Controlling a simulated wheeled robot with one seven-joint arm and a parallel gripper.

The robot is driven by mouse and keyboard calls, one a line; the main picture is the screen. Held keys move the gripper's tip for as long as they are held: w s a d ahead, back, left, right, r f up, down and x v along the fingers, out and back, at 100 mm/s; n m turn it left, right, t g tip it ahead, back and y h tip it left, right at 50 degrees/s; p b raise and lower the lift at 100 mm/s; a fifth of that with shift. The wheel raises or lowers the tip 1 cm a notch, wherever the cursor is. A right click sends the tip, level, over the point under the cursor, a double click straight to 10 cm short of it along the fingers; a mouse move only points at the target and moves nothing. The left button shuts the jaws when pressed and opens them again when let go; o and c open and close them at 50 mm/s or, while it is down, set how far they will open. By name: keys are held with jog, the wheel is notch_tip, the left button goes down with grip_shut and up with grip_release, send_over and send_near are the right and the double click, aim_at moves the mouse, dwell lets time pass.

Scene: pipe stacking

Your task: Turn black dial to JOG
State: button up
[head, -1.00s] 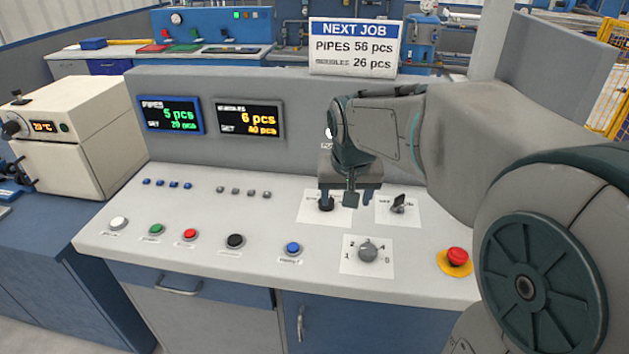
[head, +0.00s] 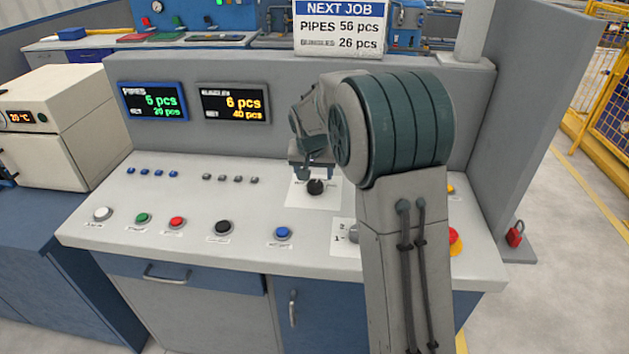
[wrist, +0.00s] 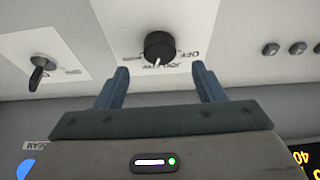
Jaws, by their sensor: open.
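The black dial (head: 315,187) sits on a white label plate (head: 303,198) on the sloping console. In the wrist view the dial (wrist: 160,46) shows a white pointer mark facing the picture's bottom, slightly left. Upside-down lettering lies around it, with OFF to the lower right; the rest is hard to read. My gripper (wrist: 160,72) is open and empty, its two blue fingers spread wide. The dial shows between and beyond the fingertips, apart from both. In the head view my gripper (head: 309,170) is just behind and above the dial, partly hidden by my arm.
Another black switch (wrist: 41,70) stands beside the dial. Coloured push buttons, including a blue one (head: 283,232), line the console front. The upright display panel (head: 290,95) rises behind.

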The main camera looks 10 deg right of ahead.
aim_at(315, 184)
jog(key=x, duration=0.5)
jog(key=shift+w+f, duration=0.15)
jog(key=shift+f, duration=0.15)
jog(key=c, duration=1)
